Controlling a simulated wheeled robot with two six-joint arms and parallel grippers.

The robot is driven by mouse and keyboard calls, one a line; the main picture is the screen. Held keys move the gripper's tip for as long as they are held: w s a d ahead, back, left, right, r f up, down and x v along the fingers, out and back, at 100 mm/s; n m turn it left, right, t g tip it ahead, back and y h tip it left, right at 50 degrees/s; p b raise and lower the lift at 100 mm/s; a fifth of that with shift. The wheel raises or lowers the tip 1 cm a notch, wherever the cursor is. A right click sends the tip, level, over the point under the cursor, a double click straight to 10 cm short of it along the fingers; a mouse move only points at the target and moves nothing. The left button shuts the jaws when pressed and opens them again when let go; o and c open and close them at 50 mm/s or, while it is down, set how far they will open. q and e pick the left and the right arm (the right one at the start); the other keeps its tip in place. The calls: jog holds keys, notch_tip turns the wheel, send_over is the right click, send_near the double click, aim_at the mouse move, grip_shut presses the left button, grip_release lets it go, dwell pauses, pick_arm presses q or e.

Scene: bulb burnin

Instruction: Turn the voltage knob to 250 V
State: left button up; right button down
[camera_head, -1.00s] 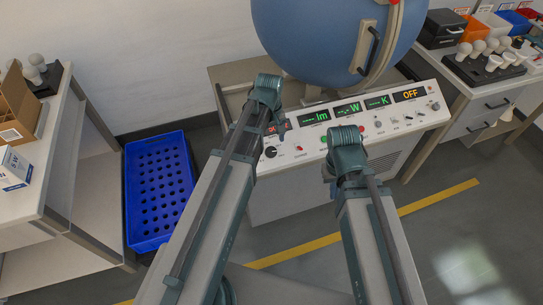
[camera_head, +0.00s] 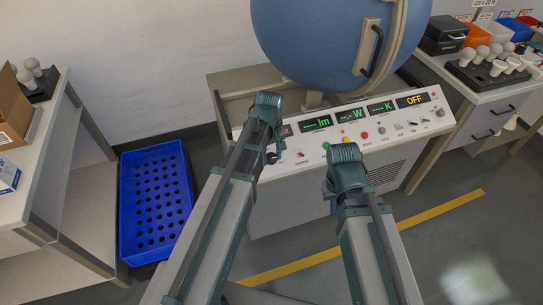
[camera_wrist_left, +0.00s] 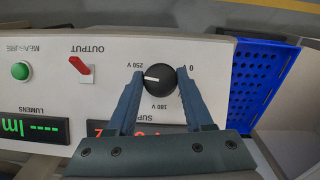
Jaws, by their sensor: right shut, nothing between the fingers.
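The voltage knob (camera_wrist_left: 160,80) is black and round with a white pointer mark. It shows in the left wrist view, which sees the panel upside down. Its pointer lies to the picture's left, near the 250 V label (camera_wrist_left: 126,66); the 180 V and 0 V labels are also visible. My left gripper (camera_wrist_left: 160,76) is open, one finger on each side of the knob; I cannot tell whether they touch it. In the head view, my left wrist (camera_head: 265,106) hangs over the control panel's left end. My right gripper (camera_head: 335,186) is shut and empty before the panel.
A red OUTPUT switch (camera_wrist_left: 81,67) and a green button (camera_wrist_left: 20,71) sit beside the knob. The control panel (camera_head: 400,138) stands under a big blue sphere (camera_head: 320,45). A blue crate (camera_head: 185,180) is on the floor at left. Benches stand on both sides.

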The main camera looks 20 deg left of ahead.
pick_arm(q)
grip_shut()
jog(key=shift+w+d+m+g+y, duration=0.1)
jog(key=shift+m+g+y, duration=0.3)
jog(key=shift+m, duration=0.7)
jog(key=shift+m+y, duration=0.5)
jog(key=shift+m, duration=0.5)
jog(key=o, duration=0.7)
grip_release()
